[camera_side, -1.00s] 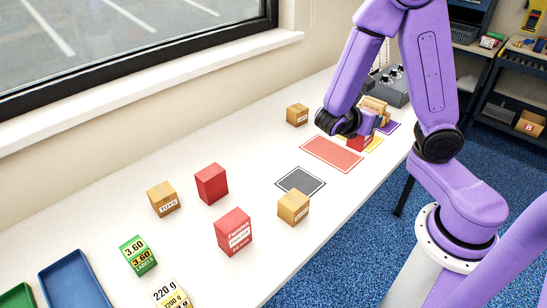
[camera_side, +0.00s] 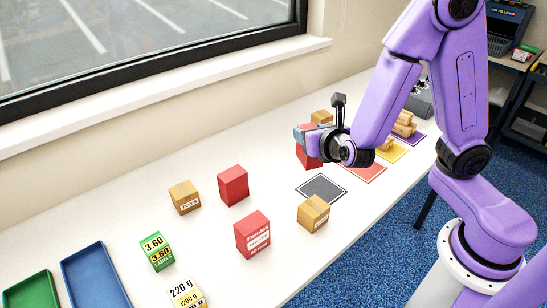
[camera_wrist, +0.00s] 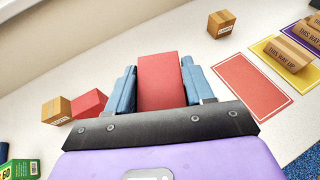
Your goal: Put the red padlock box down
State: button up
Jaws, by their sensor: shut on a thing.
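My gripper (camera_side: 305,137) is shut on a plain red box (camera_side: 308,157), on the window side of the red mat (camera_side: 364,172). In the wrist view the red box (camera_wrist: 160,80) sits between the two blue-grey fingers (camera_wrist: 160,88), to the left of the red mat (camera_wrist: 250,86). No padlock picture shows on its visible faces. I cannot tell whether its underside touches the table. A second red box (camera_side: 233,186) and a red box with white lettering (camera_side: 252,235) stand on the table farther left.
A grey mat (camera_side: 321,189) is empty. The yellow mat (camera_side: 393,153) and purple mat (camera_side: 417,138) hold cardboard boxes. Other cardboard boxes (camera_side: 185,198) (camera_side: 313,214) (camera_wrist: 221,24), a green carton (camera_side: 157,251) and a blue tray (camera_side: 95,277) stand on the table.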

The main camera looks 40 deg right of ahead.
jog(key=shift+w+a+f, duration=0.2)
jog(key=shift+w+f, duration=1.85)
jog(key=shift+w+a+f, duration=0.25)
jog(key=shift+w+f, duration=1.75)
jog(key=shift+w, duration=0.05)
jog(key=shift+w+a+f, duration=0.2)
jog(key=shift+w+f, duration=1.85)
jog(key=shift+f, duration=0.1)
jog(key=o, duration=1.2)
jog(key=shift+f, duration=0.1)
jog(key=shift+s+a+r, duration=0.15)
jog(key=shift+s+r, duration=0.05)
jog(key=shift+r, duration=0.05)
jog(key=v, duration=1.1)
jog(key=shift+s+r, duration=0.15)
jog(key=shift+s, duration=0.1)
